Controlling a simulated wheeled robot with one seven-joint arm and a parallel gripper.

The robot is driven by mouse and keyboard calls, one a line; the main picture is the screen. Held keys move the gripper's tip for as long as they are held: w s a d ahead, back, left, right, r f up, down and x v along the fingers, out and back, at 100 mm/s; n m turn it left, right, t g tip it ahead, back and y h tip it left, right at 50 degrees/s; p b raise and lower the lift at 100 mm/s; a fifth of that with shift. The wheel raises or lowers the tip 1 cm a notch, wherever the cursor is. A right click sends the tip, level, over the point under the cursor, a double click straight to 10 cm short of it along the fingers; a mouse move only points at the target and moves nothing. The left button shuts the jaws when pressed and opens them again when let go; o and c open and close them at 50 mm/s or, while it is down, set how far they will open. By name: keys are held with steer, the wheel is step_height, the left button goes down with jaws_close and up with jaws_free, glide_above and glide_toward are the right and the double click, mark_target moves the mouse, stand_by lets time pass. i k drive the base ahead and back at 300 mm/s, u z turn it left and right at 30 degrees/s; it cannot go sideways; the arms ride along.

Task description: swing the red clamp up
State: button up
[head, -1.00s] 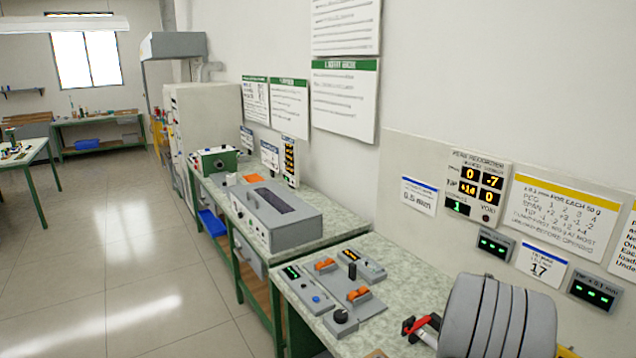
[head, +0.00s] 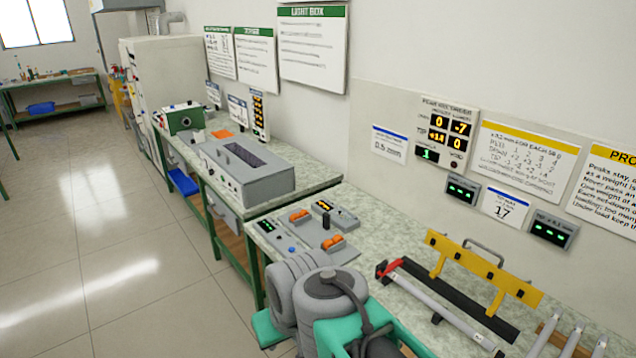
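The red clamp (head: 388,268) is a small red lever at the left end of a black-based fixture (head: 455,297) on the bench. My gripper's fingers do not show.
A yellow pegged bar (head: 483,270) stands behind the fixture. More rods (head: 548,333) lie at the lower right. A panel with orange switches (head: 305,238) and a grey light box (head: 250,165) stand left along the benches. The floor at left is clear.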

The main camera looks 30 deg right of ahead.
mark_target(384, 269)
steer(key=z, duration=2)
steer(key=k, duration=0.2)
steer(key=u, duration=1.7)
steer(key=i, duration=0.5)
